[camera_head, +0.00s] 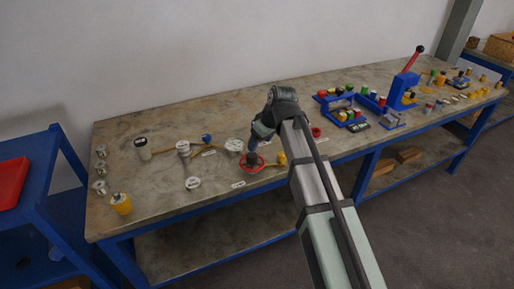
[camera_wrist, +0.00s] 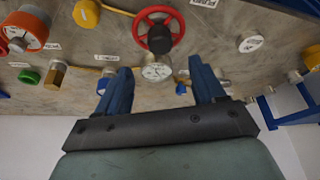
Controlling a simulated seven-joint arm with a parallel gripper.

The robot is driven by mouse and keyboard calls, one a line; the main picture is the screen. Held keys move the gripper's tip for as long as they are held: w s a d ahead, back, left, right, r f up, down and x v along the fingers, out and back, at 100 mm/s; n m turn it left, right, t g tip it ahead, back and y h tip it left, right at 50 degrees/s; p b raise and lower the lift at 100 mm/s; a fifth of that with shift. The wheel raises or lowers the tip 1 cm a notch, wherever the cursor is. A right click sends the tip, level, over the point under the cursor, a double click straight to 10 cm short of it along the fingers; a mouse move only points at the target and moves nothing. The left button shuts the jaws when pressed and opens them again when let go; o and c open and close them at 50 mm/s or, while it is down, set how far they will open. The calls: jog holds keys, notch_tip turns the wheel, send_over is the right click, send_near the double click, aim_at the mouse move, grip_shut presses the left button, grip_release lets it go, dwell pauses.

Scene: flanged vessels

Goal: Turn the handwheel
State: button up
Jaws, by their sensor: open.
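The red handwheel (camera_head: 252,161) lies on the workbench near its front edge, under my gripper in the head view. In the wrist view the handwheel (camera_wrist: 158,30) shows at the top middle, with a red rim and a dark hub. My gripper (camera_wrist: 160,85) has two blue fingers spread apart with nothing between them. The fingers point towards the handwheel and look apart from it. In the head view my gripper (camera_head: 254,146) is small and partly hidden by my wrist, so exact contact cannot be told there.
A white dial gauge (camera_wrist: 156,71) sits beside the handwheel, showing between my fingers. A yellow fitting (camera_wrist: 87,13) and pipe are close by. A blue press with a red lever (camera_head: 405,88) and blue trays (camera_head: 335,110) stand to the right. Bare bench (camera_head: 150,205) lies at front left.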

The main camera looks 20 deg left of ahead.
jog(key=shift+v, duration=2.05)
jog(key=s+d+f+m+g+h, duration=0.1)
jog(key=s+d+f+m, duration=0.2)
jog(key=d+f, duration=0.65)
jog(key=s+d+f+m+h, duration=0.2)
jog(key=s+d+f+m, duration=0.15)
jog(key=f, duration=1.15)
jog(key=s+d+f+m+g+h, duration=0.1)
jog(key=s+d+f+m, duration=0.2)
jog(key=d+f, duration=0.7)
jog(key=s+d+f+m+g, duration=0.1)
jog(key=s+d+f, duration=0.4)
jog(key=s, duration=0.5)
jog(key=s+d+f+m+g, duration=0.1)
jog(key=s+d+f+g, duration=0.2)
jog(key=s+d+f, duration=0.3)
jog(key=s+d+f+m+g, duration=0.1)
jog(key=s+d+f, duration=0.5)
jog(key=s+f, duration=0.6)
jog(key=shift+s+d+m+g, duration=0.15)
jog(key=shift+s+m+g, duration=0.2)
jog(key=shift+s+g, duration=0.55)
